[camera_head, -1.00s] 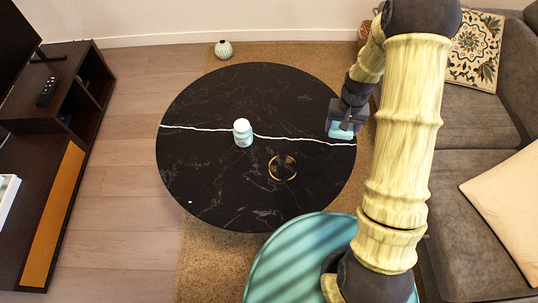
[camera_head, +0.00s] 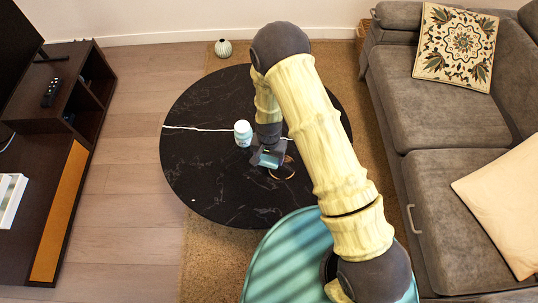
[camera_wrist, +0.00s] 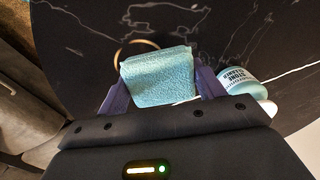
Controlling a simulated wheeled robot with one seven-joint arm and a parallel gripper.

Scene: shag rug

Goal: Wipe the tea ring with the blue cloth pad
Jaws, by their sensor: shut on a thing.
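The blue cloth pad (camera_wrist: 158,77) is between the two fingers of my gripper (camera_wrist: 160,92) in the wrist view, and the gripper is shut on it. In the head view the gripper (camera_head: 268,158) is over the round table, with a bit of the pad showing below it. The tea ring (camera_head: 284,168) is a brown ring on the black table top, just right of the gripper and partly hidden by it. In the wrist view the ring (camera_wrist: 122,52) shows just beyond the pad, which covers part of it. I cannot tell whether the pad touches the table.
A light blue and white jar (camera_head: 243,133), labelled stone cleaner, stands on the black table (camera_head: 205,185) close to the left of my gripper. The table's front left is clear. A grey sofa (camera_head: 445,190) is at the right, a dark cabinet (camera_head: 95,90) at the left.

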